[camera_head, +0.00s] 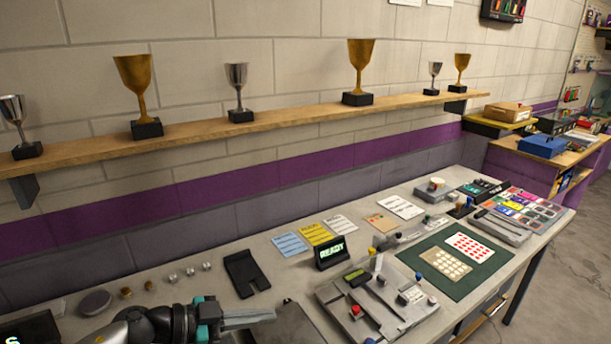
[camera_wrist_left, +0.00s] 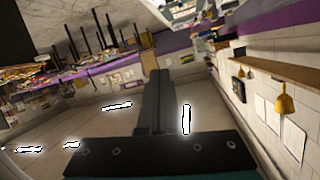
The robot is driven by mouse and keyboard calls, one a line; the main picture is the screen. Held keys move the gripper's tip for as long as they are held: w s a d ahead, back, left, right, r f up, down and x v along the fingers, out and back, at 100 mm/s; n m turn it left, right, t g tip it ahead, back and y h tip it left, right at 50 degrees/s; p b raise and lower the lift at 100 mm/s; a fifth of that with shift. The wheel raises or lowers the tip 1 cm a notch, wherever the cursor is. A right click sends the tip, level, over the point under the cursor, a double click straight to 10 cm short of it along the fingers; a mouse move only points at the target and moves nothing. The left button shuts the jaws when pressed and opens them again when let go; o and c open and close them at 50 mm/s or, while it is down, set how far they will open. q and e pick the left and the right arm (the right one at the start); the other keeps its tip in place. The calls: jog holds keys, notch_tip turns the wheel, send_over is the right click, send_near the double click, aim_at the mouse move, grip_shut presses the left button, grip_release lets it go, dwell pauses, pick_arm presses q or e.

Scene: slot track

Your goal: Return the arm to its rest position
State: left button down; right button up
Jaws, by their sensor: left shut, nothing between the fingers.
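My left gripper (camera_head: 273,315) is at the bottom of the head view, its arm coming in from the lower left. Its fingers are together and hold nothing. They point right, over the front of the grey table (camera_head: 222,253), just left of a grey control panel (camera_head: 350,311). In the left wrist view the closed fingers (camera_wrist_left: 160,72) stretch out over the room, and nothing sits between them. The sideways view shows floor, wall and a shelf. My right gripper is not in view.
A black stand (camera_head: 246,274) lies behind the gripper. A small sign (camera_head: 331,252) reads READY. Several knobs and a round dark disc (camera_head: 95,302) are at the left. A green mat (camera_head: 484,278) lies right. Trophies stand on a wooden wall shelf (camera_head: 200,126).

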pick_arm(q)
notch_tip(320, 180, up, 5)
jog(key=w+d+n+t+y, duration=0.2)
jog(key=n+t, duration=0.4)
jog(key=t, duration=0.3)
jog(key=s+a+f+n+g+y, duration=0.2)
jog(key=s+a+f+n+y, duration=0.55)
jog(key=y, duration=0.35)
jog(key=s+a+f+g, duration=0.1)
jog(key=s+f+g, duration=0.3)
jog(key=s, duration=0.5)
jog(key=s+a+f+g, duration=0.15)
jog(key=s+g, duration=0.35)
jog(key=s, duration=0.5)
notch_tip(320, 180, down, 31)
jog(key=s+g+b, duration=0.2)
jog(key=s+b, duration=0.1)
jog(key=b, duration=0.6)
jog(key=s+a+f+b, duration=0.1)
jog(key=s+f+b, duration=0.3)
jog(key=s+f, duration=0.3)
jog(key=s+a+f+g+b, duration=0.1)
jog(key=s+f+b, duration=0.3)
jog(key=s+f, duration=0.4)
notch_tip(320, 180, down, 7)
jog(key=shift+f, duration=0.15)
